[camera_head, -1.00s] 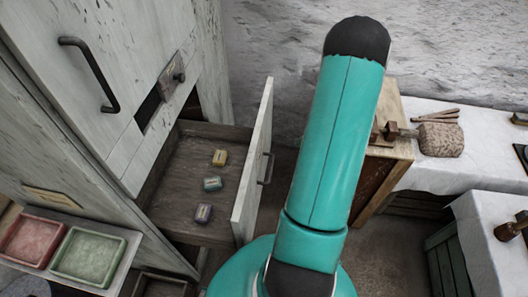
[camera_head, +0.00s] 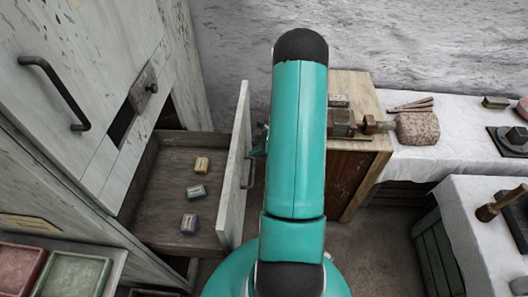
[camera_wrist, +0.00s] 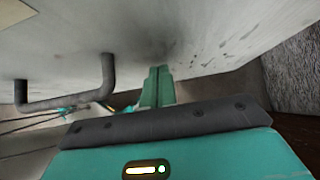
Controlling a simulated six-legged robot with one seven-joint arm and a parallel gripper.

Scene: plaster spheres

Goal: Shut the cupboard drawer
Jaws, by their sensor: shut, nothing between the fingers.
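The cupboard drawer stands open, its pale front panel (camera_head: 236,170) out from the cupboard and its dark wooden inside (camera_head: 165,215) showing. In the head view my arm mostly hides the gripper.
The tall cupboard (camera_head: 90,100) has a door handle (camera_head: 55,92) above the drawer. A red tray (camera_head: 18,268) and a green tray (camera_head: 72,274) sit at lower left. A wooden cabinet (camera_head: 350,185) and cloth-covered tables (camera_head: 440,165) stand to the right.

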